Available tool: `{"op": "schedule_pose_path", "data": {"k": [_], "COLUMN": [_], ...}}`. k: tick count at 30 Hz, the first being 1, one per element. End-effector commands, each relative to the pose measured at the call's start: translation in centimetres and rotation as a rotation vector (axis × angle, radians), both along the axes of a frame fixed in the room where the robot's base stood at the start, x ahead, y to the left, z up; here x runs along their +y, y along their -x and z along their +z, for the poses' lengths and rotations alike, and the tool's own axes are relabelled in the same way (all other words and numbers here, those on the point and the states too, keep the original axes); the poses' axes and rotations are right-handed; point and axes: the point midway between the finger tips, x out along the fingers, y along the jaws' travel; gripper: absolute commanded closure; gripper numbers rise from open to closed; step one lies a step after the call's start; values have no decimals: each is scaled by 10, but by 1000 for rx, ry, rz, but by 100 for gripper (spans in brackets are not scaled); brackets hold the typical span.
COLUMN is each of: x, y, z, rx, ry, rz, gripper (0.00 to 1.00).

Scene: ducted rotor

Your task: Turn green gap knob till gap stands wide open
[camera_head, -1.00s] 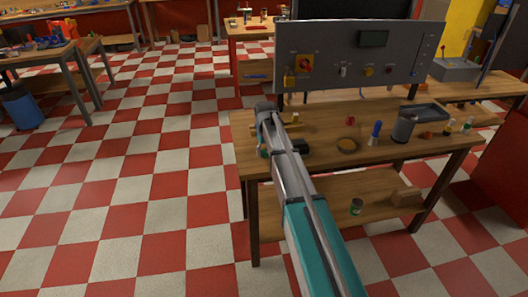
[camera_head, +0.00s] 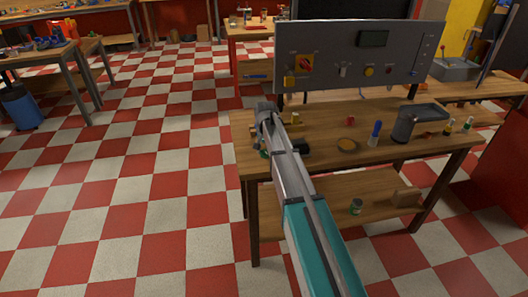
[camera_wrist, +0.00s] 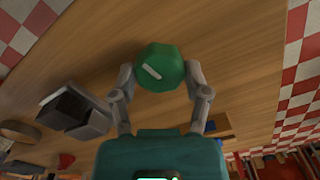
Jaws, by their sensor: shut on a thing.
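The green gap knob (camera_wrist: 166,57) shows in the wrist view, a round faceted knob with a white pointer mark slanting across its lower left. My gripper (camera_wrist: 160,76) has one finger on each side of the knob and is shut on it. In the head view my arm reaches over the left end of the workbench (camera_head: 325,125) and hides the knob. The gap that the knob works cannot be made out in either view.
A dark blocky fixture (camera_wrist: 75,107) stands left of the knob. A grey panel (camera_head: 335,65) with switches stands behind the bench. A blue-handled tool (camera_head: 375,132), a round dish (camera_head: 347,144) and a grey container (camera_head: 403,127) lie to the right.

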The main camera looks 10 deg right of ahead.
Motion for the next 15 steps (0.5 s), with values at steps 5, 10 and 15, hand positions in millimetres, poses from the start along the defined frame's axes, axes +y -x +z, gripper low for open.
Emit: {"op": "schedule_pose_path", "data": {"k": [5, 10, 15], "x": [1, 1, 1], "y": [3, 3, 3], "z": [0, 0, 0], "rx": [6, 6, 6], "ry": [-1, -2, -2], "rz": [-11, -11, -10], "gripper": [86, 86, 26]}}
